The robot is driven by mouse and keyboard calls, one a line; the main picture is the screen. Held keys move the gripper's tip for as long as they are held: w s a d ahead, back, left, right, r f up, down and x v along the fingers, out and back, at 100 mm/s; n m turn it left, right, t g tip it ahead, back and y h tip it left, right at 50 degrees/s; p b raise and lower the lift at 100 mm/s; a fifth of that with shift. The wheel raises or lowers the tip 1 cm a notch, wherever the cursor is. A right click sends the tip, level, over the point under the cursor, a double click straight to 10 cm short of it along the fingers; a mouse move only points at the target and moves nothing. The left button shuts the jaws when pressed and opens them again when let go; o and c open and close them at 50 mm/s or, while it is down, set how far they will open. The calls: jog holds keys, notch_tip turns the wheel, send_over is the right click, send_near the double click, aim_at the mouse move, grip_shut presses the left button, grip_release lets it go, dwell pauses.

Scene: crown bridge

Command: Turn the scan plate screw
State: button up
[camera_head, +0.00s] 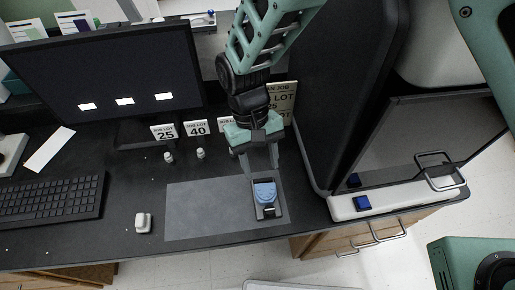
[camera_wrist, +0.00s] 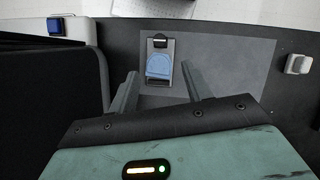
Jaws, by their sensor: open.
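The scan plate (camera_head: 281,210) is a small dark grey plate near the front edge of the desk. It also shows in the wrist view (camera_wrist: 171,47). A blue arch-shaped dental model (camera_head: 264,191) sits on it, and shows in the wrist view too (camera_wrist: 158,67). A small black part, seemingly the screw (camera_head: 269,211), is at the plate's front end, and at the top in the wrist view (camera_wrist: 160,41). My gripper (camera_head: 261,168) is open and empty, pointing down above and behind the model. In the wrist view its fingers (camera_wrist: 160,72) flank the model, apparently without touching.
A large black-sided machine (camera_head: 350,90) stands close on the right. Job lot cards (camera_head: 196,128) and small models (camera_head: 200,153) stand behind, before a monitor (camera_head: 105,70).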

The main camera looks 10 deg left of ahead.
jog(key=shift+v, duration=2.05)
